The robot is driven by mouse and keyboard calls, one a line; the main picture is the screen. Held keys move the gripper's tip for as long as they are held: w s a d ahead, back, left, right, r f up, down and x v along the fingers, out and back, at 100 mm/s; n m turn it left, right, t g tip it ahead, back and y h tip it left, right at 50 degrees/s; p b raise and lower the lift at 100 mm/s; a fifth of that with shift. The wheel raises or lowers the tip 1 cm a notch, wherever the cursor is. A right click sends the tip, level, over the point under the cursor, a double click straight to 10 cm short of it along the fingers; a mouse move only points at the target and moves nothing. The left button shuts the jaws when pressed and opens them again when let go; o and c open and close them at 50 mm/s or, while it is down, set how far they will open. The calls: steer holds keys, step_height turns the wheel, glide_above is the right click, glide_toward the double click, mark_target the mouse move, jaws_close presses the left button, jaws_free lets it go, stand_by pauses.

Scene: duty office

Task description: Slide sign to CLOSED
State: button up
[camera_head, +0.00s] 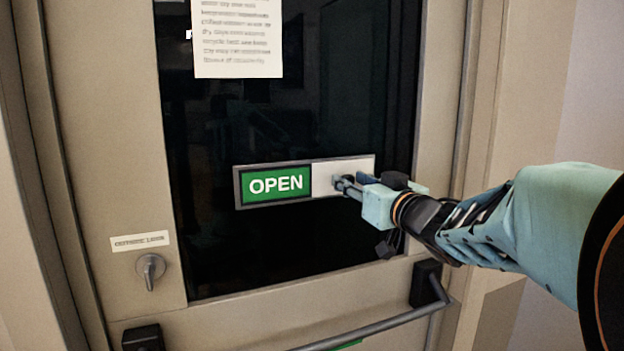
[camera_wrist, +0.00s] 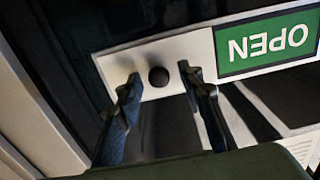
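The sign (camera_head: 238,189) is a dark-framed strip on the door's glass. Its left part is a green panel (camera_head: 276,185) reading OPEN; its right part is a white slider plate (camera_head: 325,167). In the wrist view the green panel (camera_wrist: 266,45) appears upside down at right, and the white plate (camera_wrist: 118,64) bears a round dark knob (camera_wrist: 158,77). My gripper (camera_head: 343,184) is at the white plate. In the wrist view its open fingers (camera_wrist: 159,78) stand on either side of the knob, with gaps visible. Whether they touch the plate is unclear. No CLOSED lettering shows.
A paper notice (camera_head: 238,38) hangs above the sign. A lock knob (camera_head: 150,270) with a label (camera_head: 140,241) is at lower left. A push bar (camera_head: 385,323) crosses the beige door (camera_head: 110,130) below the glass. The glass around the sign is clear.

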steer(key=shift+c, duration=0.4)
jaws_close()
